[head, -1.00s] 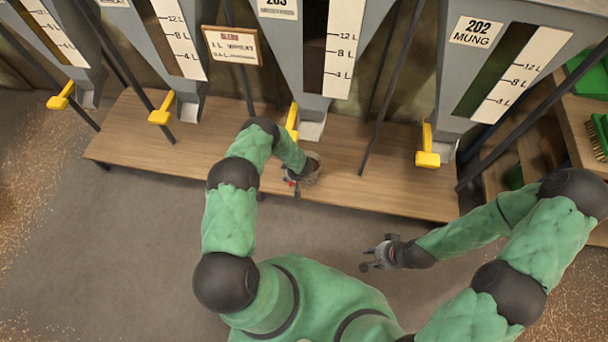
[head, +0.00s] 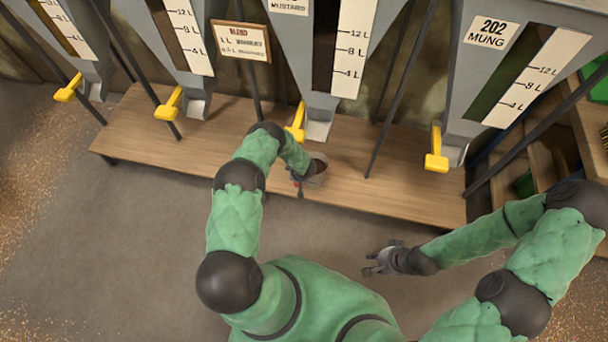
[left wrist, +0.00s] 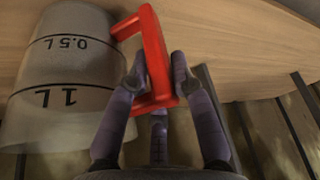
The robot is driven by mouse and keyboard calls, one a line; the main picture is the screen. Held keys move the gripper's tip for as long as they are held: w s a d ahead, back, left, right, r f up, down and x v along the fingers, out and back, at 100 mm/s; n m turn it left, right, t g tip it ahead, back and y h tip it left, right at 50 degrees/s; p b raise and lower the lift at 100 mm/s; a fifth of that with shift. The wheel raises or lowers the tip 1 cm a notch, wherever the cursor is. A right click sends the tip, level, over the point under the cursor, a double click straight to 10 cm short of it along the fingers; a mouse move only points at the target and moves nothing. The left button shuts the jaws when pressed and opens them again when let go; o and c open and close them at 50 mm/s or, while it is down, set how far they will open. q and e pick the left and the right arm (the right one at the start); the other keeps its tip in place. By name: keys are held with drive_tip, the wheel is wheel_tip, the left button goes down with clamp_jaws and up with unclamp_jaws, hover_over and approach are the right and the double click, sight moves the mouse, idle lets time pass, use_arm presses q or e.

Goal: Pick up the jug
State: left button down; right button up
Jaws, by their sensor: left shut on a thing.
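The jug (head: 318,176) is a small clear-grey vessel with a red handle, at the bench's front edge in the head view. In the left wrist view the jug (left wrist: 62,75) shows 0.5 L and 1 L marks, upside down in the picture, and the red handle (left wrist: 153,50) stands out from its side. My left gripper (left wrist: 158,85) is shut on the handle; in the head view this gripper (head: 298,182) is partly hidden by my arm. I cannot tell whether the jug touches the bench. My right gripper (head: 374,262) is open and empty, over the floor.
The wooden bench (head: 400,195) runs beneath several grey hoppers with yellow levers; one lever (head: 297,122) and spout (head: 318,130) are just behind the jug. A blend sign (head: 240,42) hangs above. Dark posts (head: 390,105) stand along the bench. Shelves are at right.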

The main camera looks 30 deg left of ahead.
use_arm(q)
drive_tip(key=shift+r, duration=0.1)
drive_tip(key=shift+r, duration=0.3)
wheel_tip(320, 180, up, 3)
drive_tip(key=shift+f+p, duration=0.1)
drive_tip(key=shift+p, duration=0.8)
drive_tip(key=s+d+r+p, duration=0.7)
drive_tip(key=s+d+r, duration=0.2)
drive_tip(key=d, duration=0.1)
drive_tip(key=shift+d+r, duration=0.2)
drive_tip(key=shift+d, duration=0.15)
drive_tip(key=shift+s, duration=0.1)
